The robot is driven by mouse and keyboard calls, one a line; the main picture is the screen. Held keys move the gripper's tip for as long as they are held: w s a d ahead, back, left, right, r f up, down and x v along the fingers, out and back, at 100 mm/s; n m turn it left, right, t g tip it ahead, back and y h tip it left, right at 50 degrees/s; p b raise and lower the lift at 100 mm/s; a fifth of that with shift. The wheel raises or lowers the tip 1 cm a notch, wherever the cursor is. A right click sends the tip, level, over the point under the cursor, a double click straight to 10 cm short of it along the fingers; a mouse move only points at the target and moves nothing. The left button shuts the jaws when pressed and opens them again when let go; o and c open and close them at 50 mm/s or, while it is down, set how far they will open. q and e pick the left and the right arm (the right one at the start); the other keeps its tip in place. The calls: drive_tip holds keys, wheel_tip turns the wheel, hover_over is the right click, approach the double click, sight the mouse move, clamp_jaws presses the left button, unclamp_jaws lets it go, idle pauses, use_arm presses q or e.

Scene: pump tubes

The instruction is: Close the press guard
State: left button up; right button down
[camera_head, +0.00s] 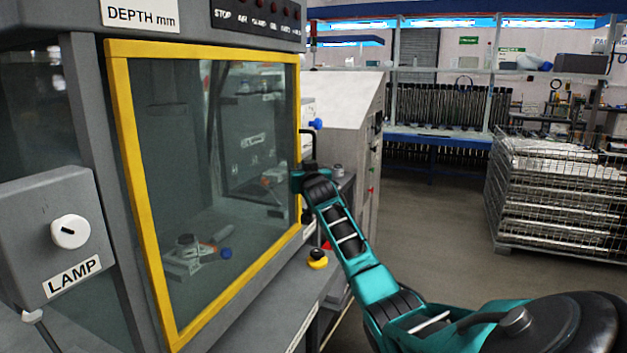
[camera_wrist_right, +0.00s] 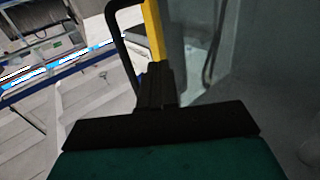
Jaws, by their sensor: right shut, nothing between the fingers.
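The press guard is a clear pane in a yellow frame (camera_head: 122,120), upright on the front of the grey press. It looks shut or nearly shut; I cannot tell whether a small gap is left at its right edge. Its black handle (camera_head: 309,147) is on the right side of the frame. My right gripper (camera_head: 300,180) is at that right edge, just below the handle. In the right wrist view, the shut, empty fingers (camera_wrist_right: 155,85) are close to the yellow frame (camera_wrist_right: 153,30), with the handle (camera_wrist_right: 121,50) beside them. I cannot tell whether they touch. My left gripper is out of view.
A lamp switch box (camera_head: 55,235) stands out at the left. A yellow and black button (camera_head: 318,259) is on the ledge below my right arm. A grey cabinet (camera_head: 345,100) stands behind the arm. A wire crate (camera_head: 560,195) is at the right; the floor between is clear.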

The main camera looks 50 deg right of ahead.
drive_tip(key=v, duration=0.8)
drive_tip(key=shift+s+d, duration=0.2)
drive_tip(key=shift+s, duration=0.3)
drive_tip(key=s+a+f+n+g+y, duration=0.2)
drive_tip(key=s+a+f+n+y, duration=0.15)
drive_tip(key=a+f, duration=0.7)
drive_tip(key=s+a+f+n+g+y, duration=0.25)
drive_tip(key=s+a+f, duration=0.25)
drive_tip(key=a+f, duration=0.55)
drive_tip(key=s+a+f+n+g+y, duration=0.2)
drive_tip(key=s+a+f+g, duration=0.1)
drive_tip(key=s+a, duration=0.7)
drive_tip(key=s+a+f+n+g+y, duration=0.1)
drive_tip(key=s+a+f+g+y, duration=0.25)
drive_tip(key=s+a, duration=0.7)
drive_tip(key=w+a+f+t+y, duration=0.1)
drive_tip(key=w+f+t, duration=0.5)
drive_tip(key=f, duration=0.3)
drive_tip(key=shift+a+n+t, duration=0.25)
drive_tip(key=shift+n+t, duration=0.15)
drive_tip(key=shift+t, duration=0.2)
drive_tip(key=shift+d, duration=0.1)
